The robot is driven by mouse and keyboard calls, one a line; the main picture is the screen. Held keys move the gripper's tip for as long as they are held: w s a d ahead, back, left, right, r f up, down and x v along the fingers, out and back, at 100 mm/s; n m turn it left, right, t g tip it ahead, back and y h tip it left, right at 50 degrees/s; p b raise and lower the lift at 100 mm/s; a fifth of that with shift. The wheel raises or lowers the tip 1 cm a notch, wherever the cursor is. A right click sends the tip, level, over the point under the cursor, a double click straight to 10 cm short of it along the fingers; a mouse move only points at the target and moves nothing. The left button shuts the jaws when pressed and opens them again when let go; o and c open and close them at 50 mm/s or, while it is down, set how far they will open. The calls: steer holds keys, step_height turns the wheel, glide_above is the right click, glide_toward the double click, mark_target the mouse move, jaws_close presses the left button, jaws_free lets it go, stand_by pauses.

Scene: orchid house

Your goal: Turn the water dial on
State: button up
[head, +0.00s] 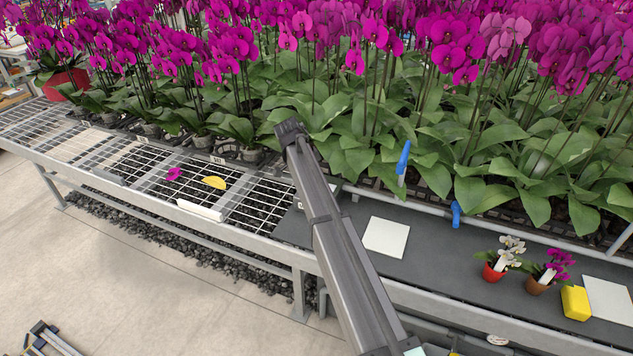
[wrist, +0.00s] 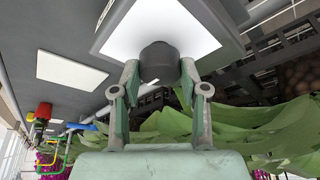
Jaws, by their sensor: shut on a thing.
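The water dial (wrist: 158,58) shows in the wrist view as a dark round knob in front of a white panel (wrist: 165,24) with a grey surround. My gripper (wrist: 159,72) has one finger on each side of the knob and is shut on it. No mark on the knob shows how far it is turned. In the head view my arm covers the gripper and the dial; only a little of a grey box edge shows beside the arm.
Dense orchids (head: 440,110) stand behind the arm, with leaves close by. Two blue handles (head: 404,158) (head: 455,213) rise to the right. A white square (head: 386,236), small potted orchids (head: 494,271) and a yellow block (head: 575,302) lie on the dark bench.

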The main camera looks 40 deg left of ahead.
steer(key=o, duration=1.1)
steer(key=shift+f, duration=0.1)
steer(key=shift+o, duration=0.2)
steer(key=v, duration=1.2)
